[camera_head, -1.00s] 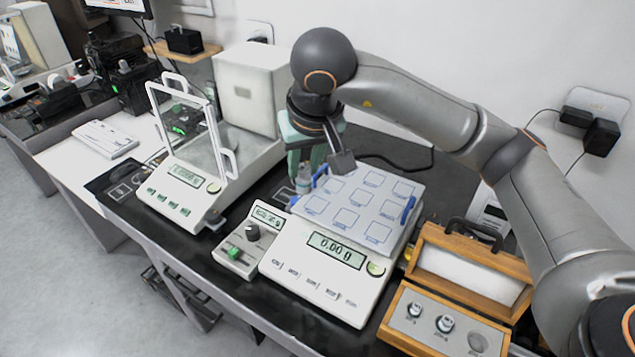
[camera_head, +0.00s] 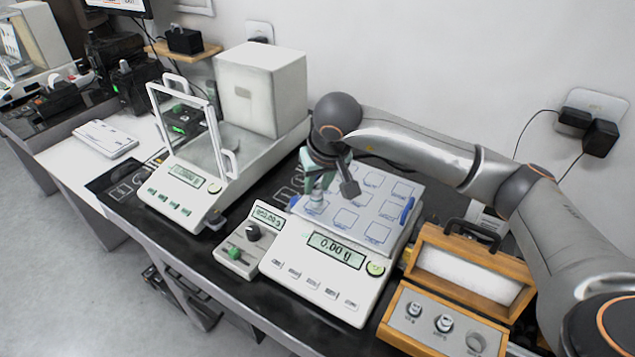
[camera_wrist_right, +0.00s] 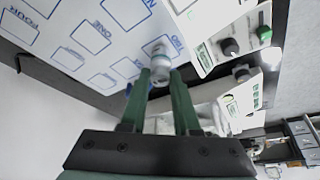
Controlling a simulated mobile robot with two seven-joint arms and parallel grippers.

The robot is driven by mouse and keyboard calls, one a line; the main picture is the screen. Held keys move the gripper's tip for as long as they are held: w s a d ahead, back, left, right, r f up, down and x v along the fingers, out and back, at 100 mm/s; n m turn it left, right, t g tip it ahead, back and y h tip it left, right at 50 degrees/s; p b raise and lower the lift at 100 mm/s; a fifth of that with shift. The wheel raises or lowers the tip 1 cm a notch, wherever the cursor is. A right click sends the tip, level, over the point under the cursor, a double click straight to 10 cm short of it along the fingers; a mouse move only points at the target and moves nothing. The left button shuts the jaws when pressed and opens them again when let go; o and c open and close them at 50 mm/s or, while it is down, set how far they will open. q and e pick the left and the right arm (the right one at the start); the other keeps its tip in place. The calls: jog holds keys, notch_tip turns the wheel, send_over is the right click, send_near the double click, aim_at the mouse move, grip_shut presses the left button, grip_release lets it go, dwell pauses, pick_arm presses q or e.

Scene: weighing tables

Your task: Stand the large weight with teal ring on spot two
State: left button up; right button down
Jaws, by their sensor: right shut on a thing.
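A pale grey weight (camera_wrist_right: 160,62) is between the green fingertips of my right gripper (camera_wrist_right: 160,78) in the right wrist view; I cannot make out its ring colour. In the head view, the right gripper (camera_head: 322,188) is shut on the weight (camera_head: 316,205), low over the left edge of the blue-marked plate (camera_head: 345,217). The plate sits on the white scale (camera_head: 325,275), whose display reads 0.00 g. In the wrist view the plate (camera_wrist_right: 60,25) shows printed squares; one label reads ONE. I cannot tell whether the weight touches it. My left gripper is out of view.
An open wooden case (camera_head: 398,335) at the front right holds two weights and an empty round recess. A small control box (camera_head: 240,250) stands left of the scale. A glass-doored balance (camera_head: 185,190) is further left. The plate has a blue handle (camera_head: 407,209) on its right.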

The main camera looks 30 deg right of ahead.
jog(key=shift+f, duration=0.2)
jog(key=c, duration=0.6)
grip_release()
jog(key=shift+c, duration=0.2)
jog(key=shift+r, duration=0.15)
jog(key=shift+r, duration=0.25)
jog(key=v, duration=1.1)
jog(key=shift+s+r, duration=0.15)
jog(key=shift+r, duration=0.15)
